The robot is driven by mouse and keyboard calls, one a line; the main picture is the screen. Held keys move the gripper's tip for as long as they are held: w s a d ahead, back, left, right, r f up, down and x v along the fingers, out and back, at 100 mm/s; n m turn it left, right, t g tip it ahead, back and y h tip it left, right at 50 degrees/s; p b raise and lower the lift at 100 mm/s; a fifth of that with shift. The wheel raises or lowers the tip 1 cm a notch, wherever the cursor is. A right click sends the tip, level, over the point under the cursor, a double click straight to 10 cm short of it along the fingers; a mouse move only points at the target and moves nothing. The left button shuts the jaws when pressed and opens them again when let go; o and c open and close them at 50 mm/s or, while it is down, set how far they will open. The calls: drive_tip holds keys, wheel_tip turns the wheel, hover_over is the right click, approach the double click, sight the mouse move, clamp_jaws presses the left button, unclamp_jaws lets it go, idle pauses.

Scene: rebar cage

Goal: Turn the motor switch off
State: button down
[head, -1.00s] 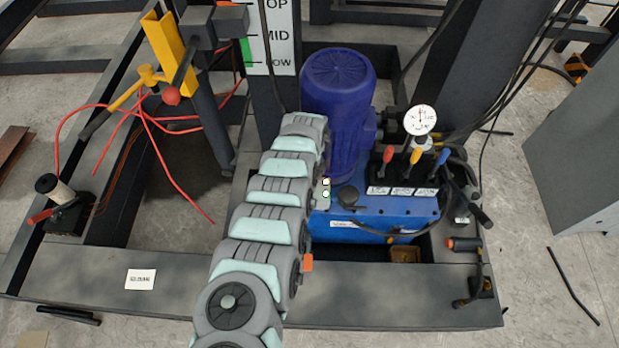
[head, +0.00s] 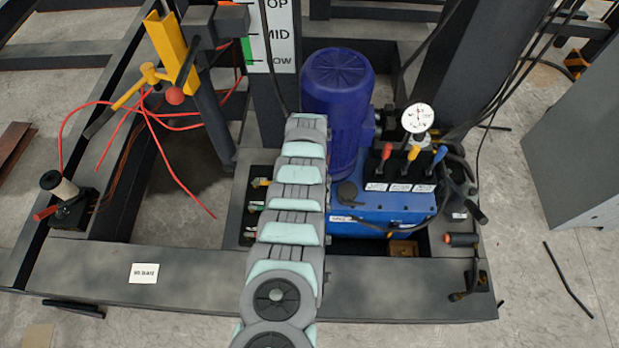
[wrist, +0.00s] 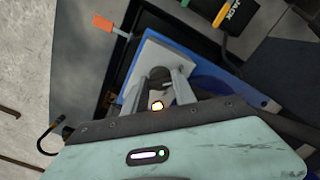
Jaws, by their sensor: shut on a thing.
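In the wrist view my gripper (wrist: 161,76) has its two grey fingers closed around a small dark round part. This part looks like the knob of the motor switch (wrist: 160,73), on a light grey box (wrist: 152,52) beside a blue surface. The fingers cover much of the knob, so its setting cannot be read. In the head view my arm hides both the gripper and the switch. The dark blue motor (head: 338,90) stands upright just right of the arm's far end.
The blue tank (head: 400,208) carries red, yellow and blue levers (head: 413,153) and a white gauge (head: 418,118). Several small coloured parts (head: 256,205) show left of my arm. A yellow lever stand (head: 170,50) and red hoses lie further left. Black cables hang at the right.

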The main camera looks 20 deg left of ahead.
drive_tip(key=shift+n, duration=0.6)
drive_tip(key=c, duration=1)
unclamp_jaws()
wheel_tip(320, 180, up, 3)
drive_tip(key=p, duration=0.3)
drive_tip(key=shift+r, duration=0.1)
wheel_tip(320, 180, up, 8)
drive_tip(key=shift+f+p, duration=0.2)
drive_tip(key=shift+p, duration=0.7)
